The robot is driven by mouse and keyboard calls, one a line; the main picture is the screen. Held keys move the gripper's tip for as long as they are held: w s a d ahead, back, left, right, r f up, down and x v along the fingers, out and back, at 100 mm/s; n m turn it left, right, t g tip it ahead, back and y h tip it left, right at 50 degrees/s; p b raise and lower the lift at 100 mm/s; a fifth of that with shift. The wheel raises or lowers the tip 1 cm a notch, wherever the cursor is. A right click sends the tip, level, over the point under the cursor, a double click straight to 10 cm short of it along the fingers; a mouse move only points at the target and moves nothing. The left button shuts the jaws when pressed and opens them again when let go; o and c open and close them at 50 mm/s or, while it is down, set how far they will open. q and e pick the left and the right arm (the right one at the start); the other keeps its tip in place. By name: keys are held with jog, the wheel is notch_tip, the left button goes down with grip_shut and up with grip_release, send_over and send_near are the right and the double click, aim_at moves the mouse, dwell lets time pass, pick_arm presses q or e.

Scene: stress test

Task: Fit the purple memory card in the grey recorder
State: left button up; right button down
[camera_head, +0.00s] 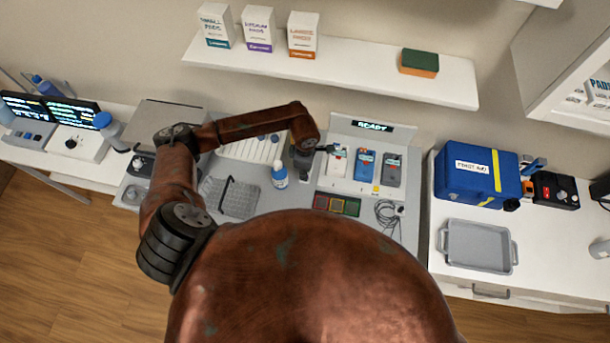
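The grey recorder (391,170) stands at the right of a row of three in a white station (372,190), beside a blue recorder (364,165) and a white one (338,160). A small dark tray (337,204) in front shows red, green and orange pieces. I cannot make out a purple memory card. My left gripper (331,149) is at the upper part of the white recorder, left of the grey one. Its fingers are too small to tell open from shut, or whether they hold anything. My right gripper is not in view.
The station's display (372,126) reads READY. A blue case (477,174) and an empty grey tray (478,246) are on the right counter. A shelf (350,66) overhangs the back.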

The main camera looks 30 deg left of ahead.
pick_arm(q)
grip_shut()
dwell(0.3)
notch_tip(320, 180, up, 6)
jog(key=p, duration=0.2)
jog(key=shift+p, duration=0.3)
jog(key=shift+a+f, duration=0.1)
